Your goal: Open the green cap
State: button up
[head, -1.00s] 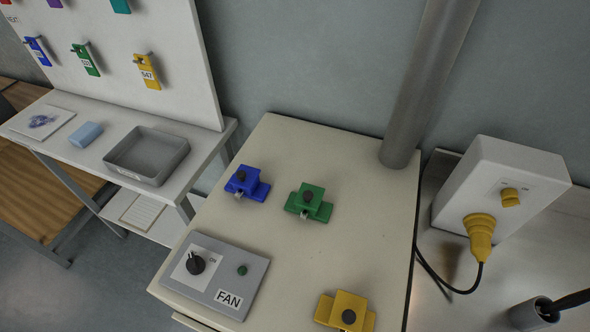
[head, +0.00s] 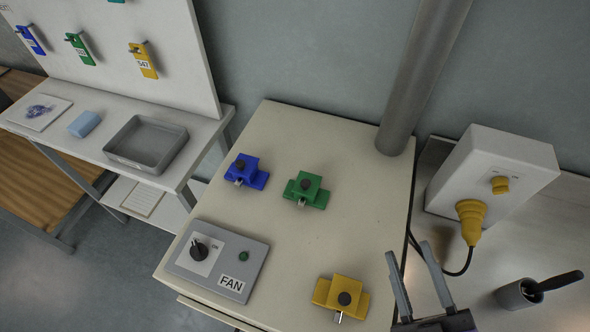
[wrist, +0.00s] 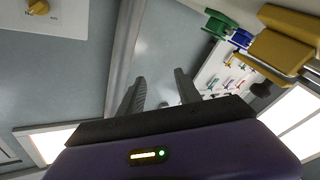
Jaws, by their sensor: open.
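The green cap (head: 308,187) is a small green block with a dark round knob and a metal piece at its front, on the cream cabinet top (head: 330,232). It looks closed, though the small size makes this hard to confirm. In the wrist view part of a green cap (wrist: 218,22) shows at the top, beyond the yellow one. My gripper (head: 408,262) is at the cabinet's right edge in the head view, fingers apart and empty, to the lower right of the green cap and clear of it. Its fingers also show in the wrist view (wrist: 160,88).
A blue cap (head: 247,172) sits left of the green one, and a yellow cap (head: 341,294) sits near my gripper. A FAN switch box (head: 217,260) is at the front left. A grey pipe (head: 425,75) rises behind. A white box with a yellow plug (head: 470,218) stands right.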

aim_at(302, 181)
jog(key=w+a+r+n+y+p, duration=0.15)
jog(key=w+a+n+y, duration=0.25)
jog(key=w+n, duration=0.5)
jog(key=w+a+r+n+y+p, duration=0.1)
jog(key=w+a+r+n+y, duration=0.25)
jog(key=n, duration=0.85)
jog(key=w+a+f+n+g, duration=0.1)
jog(key=f+n+g, duration=0.1)
jog(key=n, duration=0.3)
jog(key=w+a+f+n+g+y, duration=0.1)
jog(key=f+n+g, duration=0.1)
jog(key=f+n, duration=0.2)
jog(key=w+a+f+n+g+y, duration=0.1)
jog(key=a+f+n+g, duration=0.1)
jog(key=f+n, duration=0.2)
jog(key=shift+w+n, duration=0.25)
jog(key=shift+n, duration=0.55)
jog(key=shift+s+a+f+n+g+y, duration=0.1)
jog(key=shift+a+n+g+y, duration=0.15)
jog(key=shift+n, duration=0.25)
jog(key=p+x, duration=0.1)
jog(key=x, duration=0.5)
jog(key=shift+a+p, duration=0.1)
jog(key=shift+p, duration=0.25)
jog(key=shift+w+a, duration=0.45)
jog(key=shift+w, duration=0.15)
grip_shut()
